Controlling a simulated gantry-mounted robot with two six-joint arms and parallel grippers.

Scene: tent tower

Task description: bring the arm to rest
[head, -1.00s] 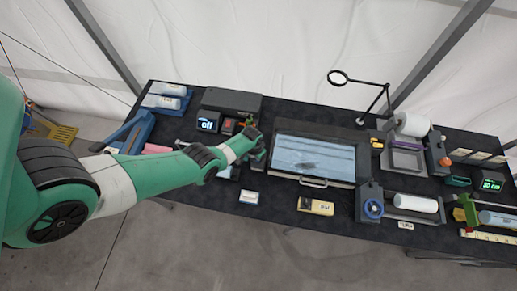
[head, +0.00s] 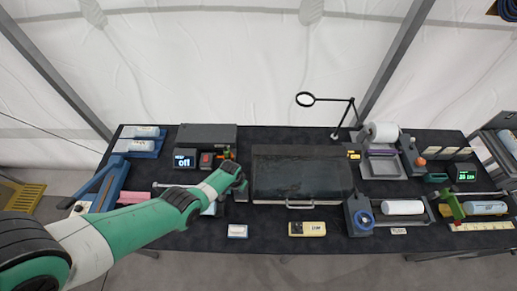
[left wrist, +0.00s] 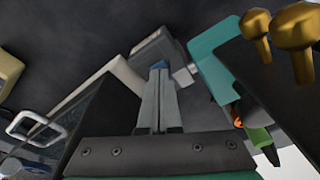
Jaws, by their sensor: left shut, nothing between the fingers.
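My left arm, green and white, reaches in from the lower left in the head view. Its gripper (head: 241,192) is over the table, just left of the dark glass-topped box, small and partly hidden by the wrist. In the left wrist view the two grey fingers (left wrist: 158,72) are together with nothing between them. A grey block stands beyond the fingertips there; I cannot tell whether they touch it. My right gripper is not in view.
The glass-topped box (head: 300,178) has a front handle. A display reading "off" (head: 185,160) and a green-and-orange tool (left wrist: 255,135) are close to the gripper.

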